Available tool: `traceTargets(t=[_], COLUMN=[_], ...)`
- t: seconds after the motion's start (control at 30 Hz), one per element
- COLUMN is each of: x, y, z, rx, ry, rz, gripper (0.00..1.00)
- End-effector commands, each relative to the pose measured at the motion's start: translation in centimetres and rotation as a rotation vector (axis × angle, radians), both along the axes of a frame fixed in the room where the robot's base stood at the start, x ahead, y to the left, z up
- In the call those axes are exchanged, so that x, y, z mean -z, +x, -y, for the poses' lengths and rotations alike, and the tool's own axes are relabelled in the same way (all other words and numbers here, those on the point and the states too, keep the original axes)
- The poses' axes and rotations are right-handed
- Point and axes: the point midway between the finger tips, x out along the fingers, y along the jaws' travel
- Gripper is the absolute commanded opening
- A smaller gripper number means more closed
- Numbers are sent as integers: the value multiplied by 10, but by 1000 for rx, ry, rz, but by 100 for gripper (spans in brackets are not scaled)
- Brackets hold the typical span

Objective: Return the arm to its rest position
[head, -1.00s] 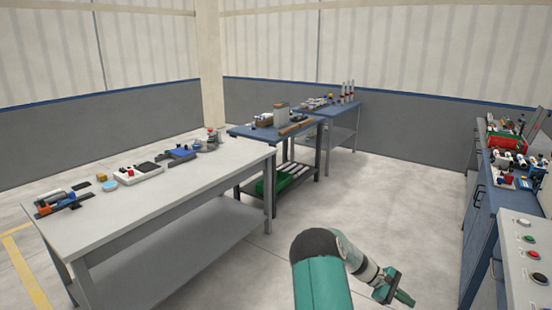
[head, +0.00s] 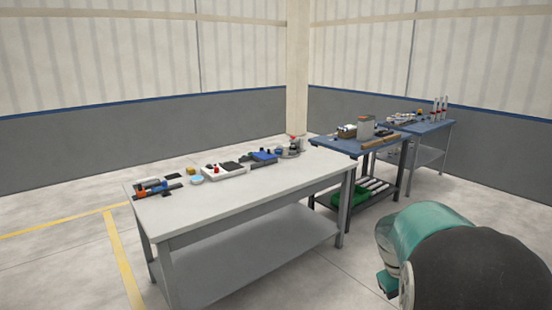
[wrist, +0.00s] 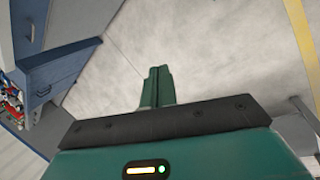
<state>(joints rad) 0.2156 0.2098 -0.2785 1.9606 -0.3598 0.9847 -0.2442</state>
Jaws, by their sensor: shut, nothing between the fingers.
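My arm (head: 425,235) is folded at the lower right of the head view, with its dark joint close to the camera. The gripper fingers are hidden or cannot be made out in that view. In the wrist view, my gripper (wrist: 157,87) has its two green fingers together, with nothing between them. The fingers are over bare grey floor (wrist: 205,50) and touch nothing.
A white table (head: 240,200) with several small parts stands ahead. Blue-topped benches (head: 360,146) stand behind it to the right. A blue cabinet (wrist: 55,70) is at the left of the wrist view. Open floor lies between.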

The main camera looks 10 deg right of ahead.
Motion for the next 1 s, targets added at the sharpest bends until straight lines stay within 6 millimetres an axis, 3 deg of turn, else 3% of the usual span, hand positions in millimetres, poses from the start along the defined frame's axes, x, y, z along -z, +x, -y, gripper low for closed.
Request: traceTargets(t=[0.2,0.5,0.7,1.0], x=[-39,-79,-97,-110], y=[-7,-33,-59,-105], z=[-65,-147,-197,-258], rx=[-21,-52,-77,-112], ry=[62,147,204,284], rz=[152,331,440,579], gripper=[0,0,0,0])
